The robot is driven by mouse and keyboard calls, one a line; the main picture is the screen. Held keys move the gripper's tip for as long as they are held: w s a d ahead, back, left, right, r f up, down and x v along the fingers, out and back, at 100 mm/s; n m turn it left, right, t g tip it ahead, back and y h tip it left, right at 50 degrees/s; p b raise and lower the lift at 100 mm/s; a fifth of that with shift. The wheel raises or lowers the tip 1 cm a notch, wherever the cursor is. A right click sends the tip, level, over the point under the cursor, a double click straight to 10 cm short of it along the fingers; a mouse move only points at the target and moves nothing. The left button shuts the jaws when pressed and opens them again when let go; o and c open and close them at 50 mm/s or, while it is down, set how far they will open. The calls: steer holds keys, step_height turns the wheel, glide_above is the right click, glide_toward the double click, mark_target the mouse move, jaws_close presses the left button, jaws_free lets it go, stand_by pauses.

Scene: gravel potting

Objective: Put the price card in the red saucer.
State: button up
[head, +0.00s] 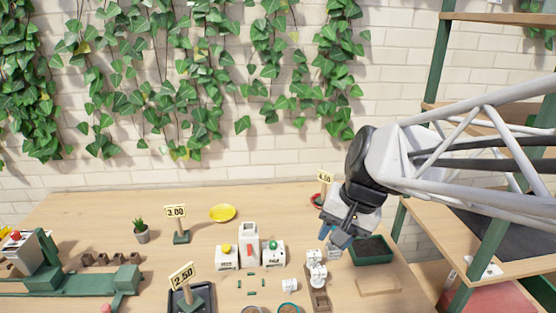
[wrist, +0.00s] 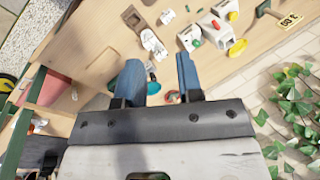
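The red saucer (head: 316,201) is at the back right of the table in the head view, partly hidden by my gripper. A yellow price card (head: 325,177), possibly 4.50, stands upright there, seemingly in or just behind the saucer; its base is hidden. Another card, 3.00 (head: 175,211), stands on a green base at the back left. A 2.50 card (head: 182,276) stands tilted on a green base in a dark tray (head: 205,291) at the front. My gripper (head: 333,236) is above the table, right of centre. In the wrist view its blue fingers (wrist: 158,78) are apart, with nothing held between them.
A yellow saucer (head: 222,213) and a cactus pot (head: 141,232) are at the back left. White blocks with coloured knobs (head: 249,241) stand mid-table. A green planter (head: 371,250) is right of my gripper. Green shelving (head: 421,120) borders the right side.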

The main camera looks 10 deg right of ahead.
steer(key=s+d+f+n+t+h, duration=0.1)
steer(key=s+d+n+h, duration=0.2)
steer(key=s, duration=0.6)
steer(key=shift+s+n, duration=0.3)
steer(key=shift+n, duration=0.3)
